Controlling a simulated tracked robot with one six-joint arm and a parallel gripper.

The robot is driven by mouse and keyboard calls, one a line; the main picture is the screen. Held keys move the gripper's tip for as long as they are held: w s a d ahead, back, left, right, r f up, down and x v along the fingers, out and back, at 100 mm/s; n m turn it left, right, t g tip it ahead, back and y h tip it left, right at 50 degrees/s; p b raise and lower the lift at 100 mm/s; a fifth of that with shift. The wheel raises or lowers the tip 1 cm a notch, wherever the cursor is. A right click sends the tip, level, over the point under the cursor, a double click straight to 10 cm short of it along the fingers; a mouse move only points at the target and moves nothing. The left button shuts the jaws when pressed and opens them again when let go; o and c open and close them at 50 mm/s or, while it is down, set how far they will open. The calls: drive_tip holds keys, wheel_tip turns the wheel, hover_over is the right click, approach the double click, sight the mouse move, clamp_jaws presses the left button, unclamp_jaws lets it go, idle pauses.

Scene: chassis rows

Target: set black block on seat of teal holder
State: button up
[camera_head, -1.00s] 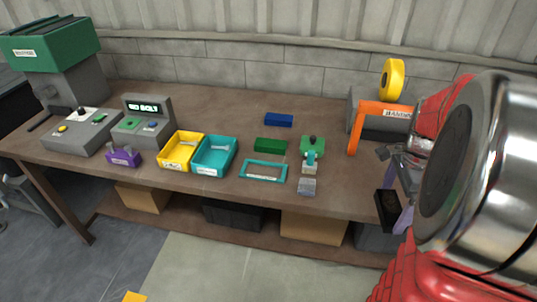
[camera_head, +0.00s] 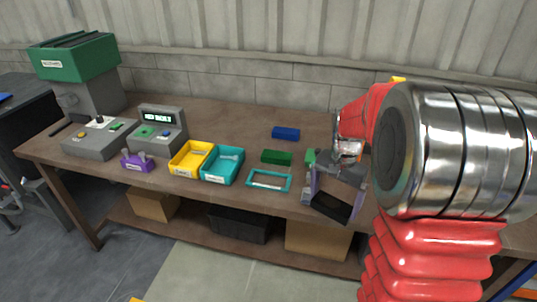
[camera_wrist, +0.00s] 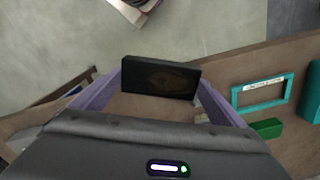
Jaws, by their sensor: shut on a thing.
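The black block (camera_head: 332,206) is held between the purple fingers of my gripper (camera_head: 335,198), above the front edge of the workbench. In the wrist view the block (camera_wrist: 160,77) spans the gap between both fingertips. A flat teal frame (camera_head: 250,181) lies on the bench just left of my gripper. It also shows at the right of the wrist view (camera_wrist: 237,100). Which teal thing is the holder, and where its seat is, I cannot tell for sure. A green and teal fixture (camera_head: 310,157) is mostly hidden behind my gripper.
A green block (camera_head: 277,157) and a blue block (camera_head: 286,133) lie behind the frame. Yellow (camera_head: 174,171) and teal (camera_head: 213,180) bins stand to the left, then a purple holder (camera_head: 137,166) and grey consoles (camera_head: 160,122). My arm hides the bench's right side.

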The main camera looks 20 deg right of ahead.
drive_tip(key=w+a+f+n, duration=0.2)
drive_tip(key=w+a+n, duration=0.3)
drive_tip(key=a, duration=0.4)
drive_tip(key=w+a+f+n, duration=0.2)
drive_tip(key=w+a+n, duration=0.3)
drive_tip(key=a, duration=0.4)
drive_tip(key=shift+w+a+f+n, duration=0.3)
drive_tip(key=shift+w+a+n, duration=0.1)
drive_tip(key=shift+n, duration=0.1)
